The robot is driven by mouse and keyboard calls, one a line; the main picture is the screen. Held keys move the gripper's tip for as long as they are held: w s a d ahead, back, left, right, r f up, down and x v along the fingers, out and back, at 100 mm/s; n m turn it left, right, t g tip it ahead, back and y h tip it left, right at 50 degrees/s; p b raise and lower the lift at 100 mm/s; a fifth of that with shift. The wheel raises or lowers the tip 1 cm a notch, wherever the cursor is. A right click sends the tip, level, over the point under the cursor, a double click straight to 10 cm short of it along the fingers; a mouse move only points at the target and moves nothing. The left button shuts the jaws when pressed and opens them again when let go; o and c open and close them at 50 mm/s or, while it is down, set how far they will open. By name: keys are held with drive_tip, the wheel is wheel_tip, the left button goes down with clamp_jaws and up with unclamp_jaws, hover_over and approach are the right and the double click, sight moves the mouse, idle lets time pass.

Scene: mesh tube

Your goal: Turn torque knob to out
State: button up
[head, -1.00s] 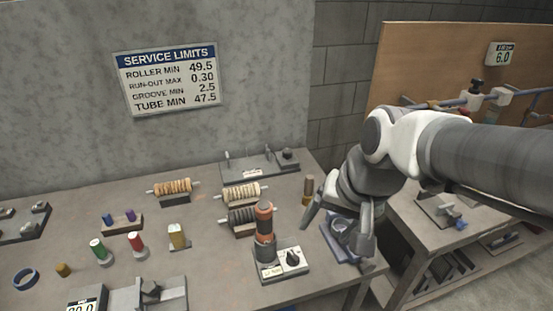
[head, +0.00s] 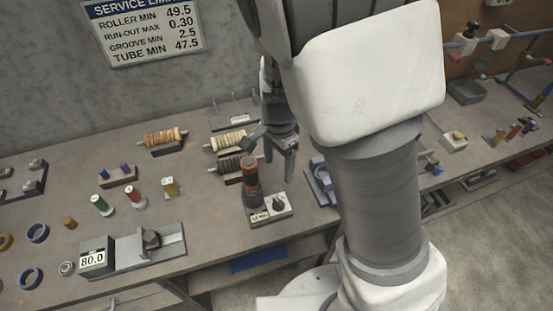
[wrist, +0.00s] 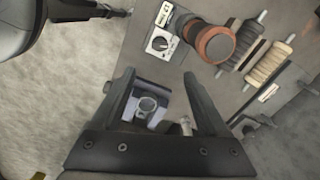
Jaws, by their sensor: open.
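The small dark knob (head: 278,201) sits on a pale box (head: 270,211) at the front edge of the bench. In the wrist view the knob (wrist: 160,44) shows on its white dial plate, beyond my fingertips; the dial marks are too small to read. An orange and black upright tool (head: 250,182) stands beside the knob on its left. My gripper (head: 270,155) is open and empty, above and behind the knob and apart from it. In the wrist view my gripper (wrist: 160,76) points past a blue-grey fixture (wrist: 150,107).
Rollers on stands (head: 228,142) lie behind the tool. A gauge block reading 80.0 (head: 95,258) and several coloured spools (head: 102,205) are to the left. My arm hides part of the bench's right side.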

sight(278, 202)
wheel_tip(278, 202, down, 16)
drive_tip(key=b, duration=0.2)
drive_tip(key=shift+f+b, duration=0.15)
drive_tip(key=shift+b, duration=0.25)
clamp_jaws()
